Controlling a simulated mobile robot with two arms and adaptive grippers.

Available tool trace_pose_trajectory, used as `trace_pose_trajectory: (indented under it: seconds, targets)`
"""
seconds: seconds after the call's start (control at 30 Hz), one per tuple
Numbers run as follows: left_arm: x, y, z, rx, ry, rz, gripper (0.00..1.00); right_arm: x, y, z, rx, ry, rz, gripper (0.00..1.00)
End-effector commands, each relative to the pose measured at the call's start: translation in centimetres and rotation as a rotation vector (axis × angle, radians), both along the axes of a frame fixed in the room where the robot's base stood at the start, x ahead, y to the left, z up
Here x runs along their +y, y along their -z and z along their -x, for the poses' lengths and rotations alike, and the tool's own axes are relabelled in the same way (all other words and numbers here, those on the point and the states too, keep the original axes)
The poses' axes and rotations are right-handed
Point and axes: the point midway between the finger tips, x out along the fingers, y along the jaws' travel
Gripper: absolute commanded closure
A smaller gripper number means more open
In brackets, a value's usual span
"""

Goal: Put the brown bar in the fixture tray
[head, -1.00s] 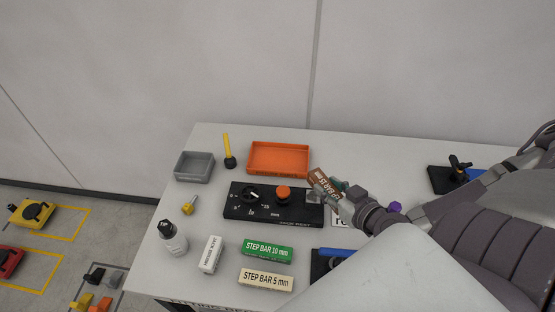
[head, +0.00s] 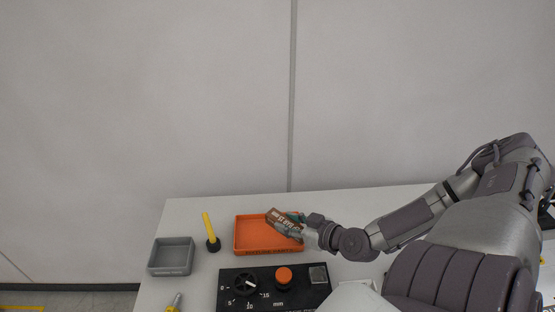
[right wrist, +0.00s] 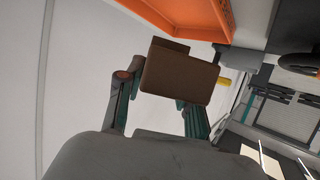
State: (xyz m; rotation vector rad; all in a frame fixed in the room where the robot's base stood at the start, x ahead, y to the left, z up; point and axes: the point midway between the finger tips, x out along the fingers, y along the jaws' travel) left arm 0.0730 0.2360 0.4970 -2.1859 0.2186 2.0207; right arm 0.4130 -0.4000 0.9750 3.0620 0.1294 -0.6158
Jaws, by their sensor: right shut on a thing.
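The brown bar (head: 281,223) has white lettering and is held in my right gripper (head: 300,226). In the head view it overlaps the right end of the orange fixture tray (head: 250,247). In the right wrist view the bar (right wrist: 181,77) sits between the two fingers, and the orange tray (right wrist: 200,14) shows at the top, apart from the bar in that picture. The bar's exact height over the tray is hard to tell. The tray looks empty where I can see its floor. My left gripper is not in view.
A grey bin (head: 171,257) and a yellow-handled tool (head: 210,232) stand left of the tray. A black control box (head: 245,290) with a dial and an orange knob (head: 284,275) lies in front of it. A plain wall is behind the table (head: 345,202).

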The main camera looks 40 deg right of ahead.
Motion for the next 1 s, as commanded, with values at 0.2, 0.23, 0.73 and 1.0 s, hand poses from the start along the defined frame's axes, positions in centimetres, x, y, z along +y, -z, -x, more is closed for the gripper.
trace_pose_trajectory:
  seconds: [0.2, 0.23, 0.73, 1.0]
  targets:
    - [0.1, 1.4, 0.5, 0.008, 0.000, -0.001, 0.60, -1.2, 2.2, -3.9, -0.008, 0.005, -0.001, 1.00]
    - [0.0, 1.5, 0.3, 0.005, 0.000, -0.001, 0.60, -1.2, 2.4, -4.1, -0.006, 0.003, 0.000, 1.00]
    - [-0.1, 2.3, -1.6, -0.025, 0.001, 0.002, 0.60, -1.3, 6.7, -4.5, -0.001, 0.001, 0.001, 1.00]
    - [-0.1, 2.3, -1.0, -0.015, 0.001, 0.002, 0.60, -1.3, 6.9, -4.5, -0.001, 0.001, 0.001, 1.00]
